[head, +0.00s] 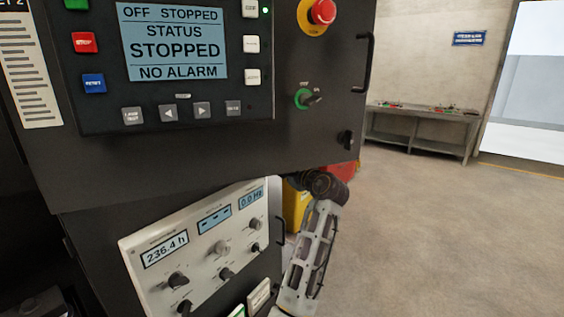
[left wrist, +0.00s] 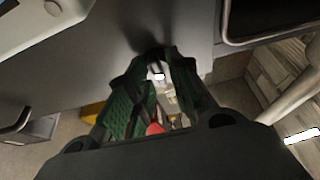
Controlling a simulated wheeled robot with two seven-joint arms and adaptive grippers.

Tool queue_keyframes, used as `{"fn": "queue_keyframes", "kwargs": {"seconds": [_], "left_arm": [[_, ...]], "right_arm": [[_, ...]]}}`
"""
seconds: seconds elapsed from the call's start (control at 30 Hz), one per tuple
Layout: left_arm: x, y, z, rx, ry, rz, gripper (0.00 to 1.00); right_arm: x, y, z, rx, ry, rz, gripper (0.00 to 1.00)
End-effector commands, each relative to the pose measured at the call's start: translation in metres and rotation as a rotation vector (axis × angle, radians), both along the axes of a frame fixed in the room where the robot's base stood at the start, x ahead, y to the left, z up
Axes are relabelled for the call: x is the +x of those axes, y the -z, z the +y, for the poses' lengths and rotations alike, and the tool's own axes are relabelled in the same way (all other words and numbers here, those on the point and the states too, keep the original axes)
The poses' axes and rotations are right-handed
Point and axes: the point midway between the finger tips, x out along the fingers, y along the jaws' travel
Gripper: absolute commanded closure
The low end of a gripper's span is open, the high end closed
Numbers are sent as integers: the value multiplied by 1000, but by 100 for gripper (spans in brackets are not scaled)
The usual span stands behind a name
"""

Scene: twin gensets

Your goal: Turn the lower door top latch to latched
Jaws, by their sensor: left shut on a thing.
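In the left wrist view, my left gripper (left wrist: 160,62) has its green-padded fingers brought together at the tips against a grey panel. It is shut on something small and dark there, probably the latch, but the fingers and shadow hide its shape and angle. In the head view, the lower panel (head: 200,245) shows dials and a black handle (head: 280,230) on its right edge. One arm of mine rises to the panel's upper right corner, and its gripper is hidden there. The lower door top latch cannot be made out in the head view. My right gripper is not in view.
The upper panel (head: 310,140) overhangs the lower one, with a STOPPED display (head: 172,42), a red emergency button (head: 322,12), a rotary switch (head: 305,98), a black latch (head: 347,140) and a handle (head: 367,65). A workbench (head: 420,130) stands far back; the floor at right is clear.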

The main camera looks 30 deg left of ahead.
Motion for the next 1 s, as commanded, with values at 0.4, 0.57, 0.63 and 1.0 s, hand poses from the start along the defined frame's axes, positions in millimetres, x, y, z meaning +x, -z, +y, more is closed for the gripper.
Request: {"fn": "queue_keyframes", "kwargs": {"seconds": [0.4,0.57,0.63,1.0], "left_arm": [[0,-1,0,1,1,0,66],[0,0,-1,1,1,0,66],[-1,0,-3,1,1,0,66],[-15,0,-32,0,3,0,66]], "right_arm": [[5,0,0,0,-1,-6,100],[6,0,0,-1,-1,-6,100],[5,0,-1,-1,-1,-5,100],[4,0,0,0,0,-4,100]]}}
